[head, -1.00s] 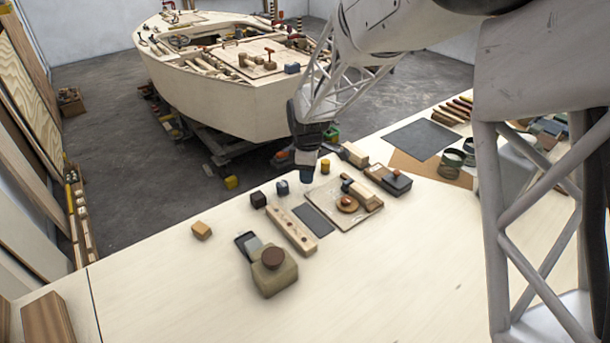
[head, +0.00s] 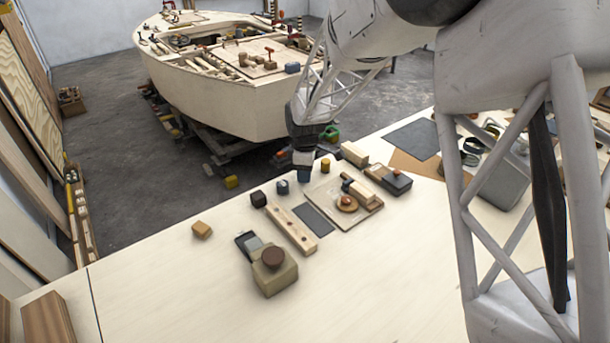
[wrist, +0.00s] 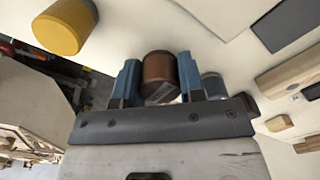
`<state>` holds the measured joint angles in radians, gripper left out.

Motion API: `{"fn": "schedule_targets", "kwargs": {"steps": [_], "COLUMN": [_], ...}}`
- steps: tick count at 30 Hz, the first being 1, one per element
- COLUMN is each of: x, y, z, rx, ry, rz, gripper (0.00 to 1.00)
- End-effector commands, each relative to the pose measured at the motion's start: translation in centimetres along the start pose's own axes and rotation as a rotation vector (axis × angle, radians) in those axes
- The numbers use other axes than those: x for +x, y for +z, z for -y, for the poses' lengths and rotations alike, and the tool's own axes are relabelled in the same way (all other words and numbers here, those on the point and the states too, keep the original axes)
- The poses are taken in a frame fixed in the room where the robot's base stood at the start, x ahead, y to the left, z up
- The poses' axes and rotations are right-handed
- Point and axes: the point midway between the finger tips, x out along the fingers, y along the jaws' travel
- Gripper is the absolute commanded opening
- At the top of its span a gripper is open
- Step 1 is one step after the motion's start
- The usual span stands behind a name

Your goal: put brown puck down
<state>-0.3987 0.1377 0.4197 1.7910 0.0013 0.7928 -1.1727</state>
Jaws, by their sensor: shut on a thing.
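The brown puck (wrist: 159,74) sits between the two blue fingers of my gripper (wrist: 158,82) in the wrist view. The fingers are shut on its sides. In the head view my gripper (head: 304,173) is over the far edge of the pale workbench (head: 190,285), between a small blue-grey piece (head: 282,187) and a yellow cylinder (head: 325,166). The puck cannot be made out in the head view. Whether it touches the bench is not clear.
The yellow cylinder is also close in the wrist view (wrist: 62,27). A dark cube (head: 258,199), a drilled wooden strip (head: 291,229), a dark flat plate (head: 313,219) and a board with tools (head: 337,220) lie nearby.

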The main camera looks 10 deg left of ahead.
Motion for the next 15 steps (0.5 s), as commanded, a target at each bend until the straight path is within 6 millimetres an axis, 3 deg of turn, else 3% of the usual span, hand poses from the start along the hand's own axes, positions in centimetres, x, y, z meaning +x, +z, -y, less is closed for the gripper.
{"fn": "schedule_targets", "kwargs": {"steps": [4, 15], "x": [1.14, 1.37], "y": [0.0, 0.01], "z": [-0.01, 0.01], "rx": [0.0, 0.0], "ry": [0.0, 0.0], "rz": [0.0, 0.0], "gripper": [0.11, 0.11]}}
